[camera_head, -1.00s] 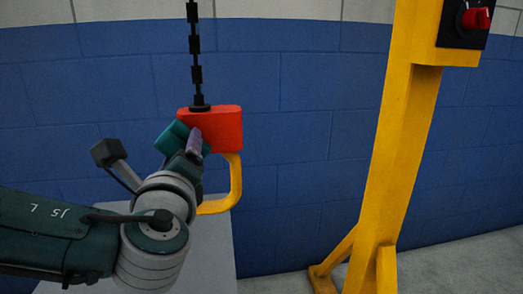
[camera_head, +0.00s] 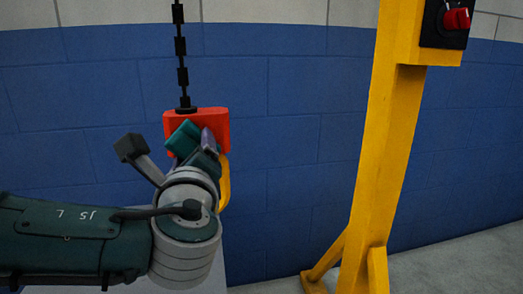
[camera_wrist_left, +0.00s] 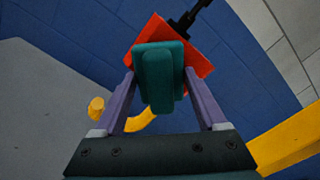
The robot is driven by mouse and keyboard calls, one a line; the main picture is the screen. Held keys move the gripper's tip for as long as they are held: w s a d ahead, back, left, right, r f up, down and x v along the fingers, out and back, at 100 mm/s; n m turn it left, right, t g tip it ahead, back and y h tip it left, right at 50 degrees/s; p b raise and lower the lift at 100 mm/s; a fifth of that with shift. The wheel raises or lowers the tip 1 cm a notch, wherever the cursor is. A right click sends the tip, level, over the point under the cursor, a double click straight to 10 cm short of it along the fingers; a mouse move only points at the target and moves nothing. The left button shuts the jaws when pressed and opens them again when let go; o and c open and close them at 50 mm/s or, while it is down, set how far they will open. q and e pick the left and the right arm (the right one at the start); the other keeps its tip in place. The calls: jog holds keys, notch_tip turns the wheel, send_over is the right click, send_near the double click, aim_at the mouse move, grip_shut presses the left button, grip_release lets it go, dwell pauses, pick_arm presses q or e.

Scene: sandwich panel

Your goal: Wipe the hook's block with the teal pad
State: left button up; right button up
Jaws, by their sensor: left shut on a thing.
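The hook's block (camera_head: 218,116) is red-orange and hangs from a black chain (camera_head: 182,76). The yellow hook (camera_head: 225,183) below it is partly hidden by my left arm. My left gripper (camera_head: 197,140) is shut on the teal pad (camera_head: 183,138), which overlaps the front of the block in the head view. In the left wrist view, the pad (camera_wrist_left: 160,70) is between the two purple fingers of the gripper (camera_wrist_left: 160,83), with the block (camera_wrist_left: 201,62) right behind it. I cannot tell whether pad and block touch. My right gripper is not in view.
A yellow post (camera_head: 378,170) stands to the right, with a black box and red knob (camera_head: 457,19) at its top. A blue wall (camera_head: 290,130) is behind. A grey surface (camera_wrist_left: 45,110) lies below the hook. The space between block and post is clear.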

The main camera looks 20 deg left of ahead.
aim_at(167, 149)
pick_arm(q)
jog(key=shift+s+a+r+p, duration=0.1)
jog(key=shift+s+a+p, duration=0.05)
jog(key=shift+a+p, duration=0.2)
jog(key=shift+s+a+p, duration=0.3)
jog(key=shift+s+a, duration=0.05)
jog(key=shift+a, duration=0.2)
jog(key=shift+s+a+p, duration=0.25)
jog(key=shift+s+a, duration=0.05)
jog(key=shift+a, duration=0.25)
jog(key=shift+s+a, duration=0.2)
jog(key=shift+a, duration=0.15)
jog(key=shift+s+d+p, duration=0.1)
jog(key=shift+s+p, duration=0.1)
jog(key=shift+p, duration=0.2)
jog(key=p+v, duration=0.2)
jog(key=v, duration=0.1)
jog(key=shift+s+d, duration=0.3)
jog(key=shift+p+v, duration=0.35)
jog(key=shift+v, duration=0.45)
